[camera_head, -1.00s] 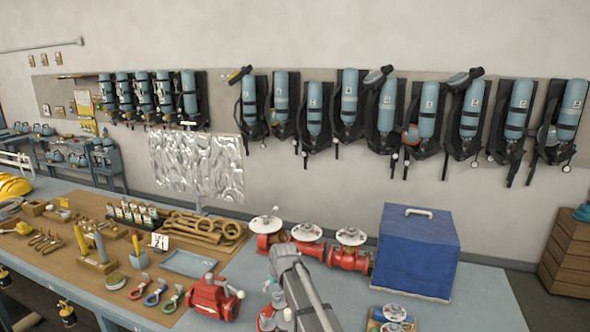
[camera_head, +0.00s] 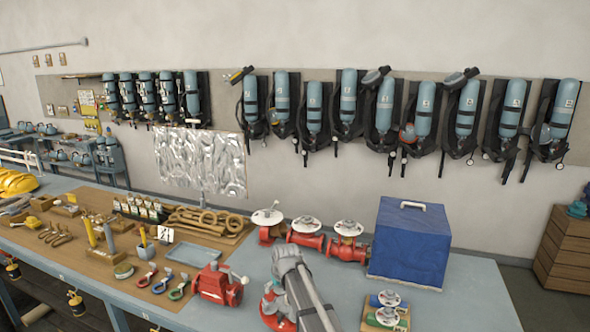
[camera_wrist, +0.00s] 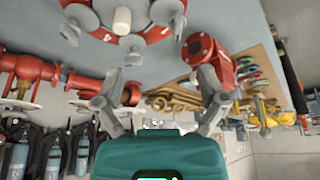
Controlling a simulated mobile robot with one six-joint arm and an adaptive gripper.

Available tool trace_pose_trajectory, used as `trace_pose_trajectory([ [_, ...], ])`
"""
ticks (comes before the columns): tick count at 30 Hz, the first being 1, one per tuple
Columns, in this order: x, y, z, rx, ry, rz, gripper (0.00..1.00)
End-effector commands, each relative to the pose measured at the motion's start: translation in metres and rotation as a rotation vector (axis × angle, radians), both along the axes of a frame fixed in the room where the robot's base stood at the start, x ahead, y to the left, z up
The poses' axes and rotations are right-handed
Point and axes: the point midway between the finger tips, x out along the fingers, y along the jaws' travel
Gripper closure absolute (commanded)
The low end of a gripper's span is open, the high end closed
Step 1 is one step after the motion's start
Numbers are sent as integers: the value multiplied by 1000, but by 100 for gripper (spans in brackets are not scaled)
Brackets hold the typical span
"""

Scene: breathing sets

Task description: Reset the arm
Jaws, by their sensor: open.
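My arm (camera_head: 303,292) reaches in from the bottom of the head view over the front of the workbench; its gripper end cannot be made out there. In the wrist view my gripper (camera_wrist: 160,88) is open, with its two grey fingers apart and nothing between them. Beyond the fingers in the wrist view, which appears upside down, are a red round part with grey knobs (camera_wrist: 125,18) at the top and red valve pieces (camera_wrist: 30,70) at the left.
The workbench (camera_head: 470,290) carries a blue box (camera_head: 408,250), red valves with white handwheels (camera_head: 306,238), a red valve body (camera_head: 215,287), a tray (camera_head: 190,255) and tools on a wooden board. Breathing sets (camera_head: 424,115) hang on the wall behind. The bench's right end is clear.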

Motion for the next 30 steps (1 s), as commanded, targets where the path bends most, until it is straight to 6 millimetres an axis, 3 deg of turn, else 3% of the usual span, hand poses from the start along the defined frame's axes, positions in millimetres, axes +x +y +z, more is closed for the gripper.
trace_pose_trajectory([
  [11, -32, -41, -27, -15, 49, -60, 9],
  [17, -63, -77, -51, -28, 98, -116, 9],
  [20, -87, -100, -68, -35, 133, -158, 9],
  [30, -195, -189, -133, -70, 287, -342, 9],
])
